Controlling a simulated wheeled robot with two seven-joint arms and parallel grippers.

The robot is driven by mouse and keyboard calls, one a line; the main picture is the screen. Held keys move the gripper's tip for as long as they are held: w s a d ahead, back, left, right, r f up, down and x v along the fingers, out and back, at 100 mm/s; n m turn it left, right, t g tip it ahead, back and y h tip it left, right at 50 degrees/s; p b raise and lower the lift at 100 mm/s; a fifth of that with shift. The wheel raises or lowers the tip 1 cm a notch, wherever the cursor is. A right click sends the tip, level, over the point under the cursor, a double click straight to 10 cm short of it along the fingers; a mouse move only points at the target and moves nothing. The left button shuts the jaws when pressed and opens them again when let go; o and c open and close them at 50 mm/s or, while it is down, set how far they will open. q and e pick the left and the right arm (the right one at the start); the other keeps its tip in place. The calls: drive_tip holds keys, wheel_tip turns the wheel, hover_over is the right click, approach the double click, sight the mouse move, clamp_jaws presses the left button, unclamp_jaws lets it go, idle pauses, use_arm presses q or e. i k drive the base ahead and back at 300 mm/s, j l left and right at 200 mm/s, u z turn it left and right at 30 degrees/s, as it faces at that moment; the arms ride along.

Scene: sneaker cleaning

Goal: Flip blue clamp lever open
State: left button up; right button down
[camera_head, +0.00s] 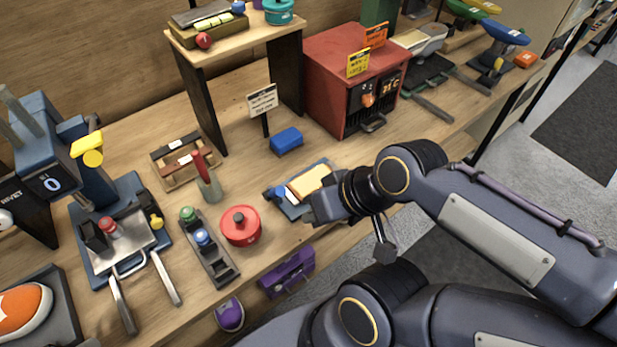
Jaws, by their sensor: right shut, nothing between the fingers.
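A small blue clamp fixture (293,208) lies on the workbench near the middle, holding a pale yellow block (309,182). A rounded blue part that looks like its lever (279,192) shows at its left end; whether it is raised or down is too small to tell. My right gripper (311,214) is shut and empty, at the front edge of the fixture. The gripper and wrist hide the fixture's front right part, and I cannot tell if they touch it. My left gripper is not in view.
A red lidded pot (240,225) and a grey tray with colored knobs (209,246) stand to the left. A blue block (286,140) and a red oven-like box (345,70) are behind. A purple case (288,272) is at the bench's front edge.

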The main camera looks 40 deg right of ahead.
sight(279, 192)
drive_tip(key=k+z, duration=0.1)
drive_tip(key=z, duration=0.35)
drive_tip(key=k+z, duration=0.1)
drive_tip(key=z, duration=0.35)
drive_tip(key=j, duration=0.05)
